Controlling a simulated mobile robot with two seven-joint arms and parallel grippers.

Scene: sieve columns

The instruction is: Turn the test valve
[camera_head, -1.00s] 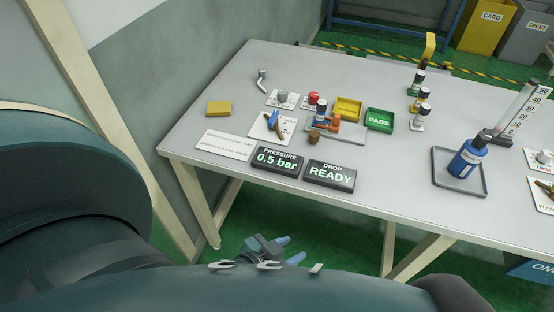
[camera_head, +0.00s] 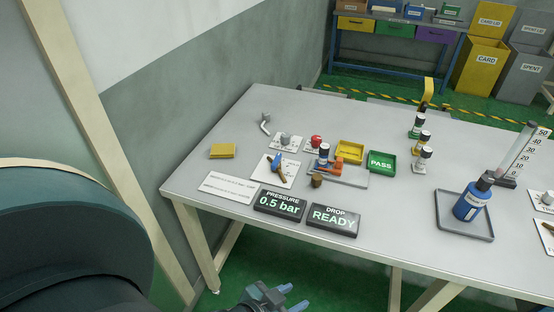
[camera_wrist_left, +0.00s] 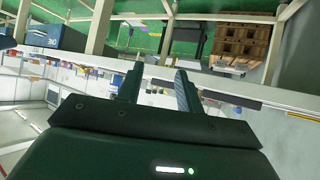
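What looks like the test valve (camera_head: 278,168), a blue-and-brown handle on a white plate, is on the left half of the grey table (camera_head: 225,135); its plate's print is too small to read. My left gripper (camera_head: 291,297) shows at the bottom of the head view, in front of and below the table's front edge, well apart from the valve. In the left wrist view its two fingers (camera_wrist_left: 159,88) are spread with nothing between them. The valve cannot be made out in that view. My right gripper is not in view.
The pressure display (camera_head: 279,204) reads 0.5 bar; the drop display (camera_head: 333,219) reads READY. Near the valve are a grey knob (camera_head: 285,139), a red button (camera_head: 316,142), a small column rig (camera_head: 323,156), a yellow tray (camera_head: 349,152) and a green PASS tray (camera_head: 382,163). A blue bottle (camera_head: 471,199) stands right.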

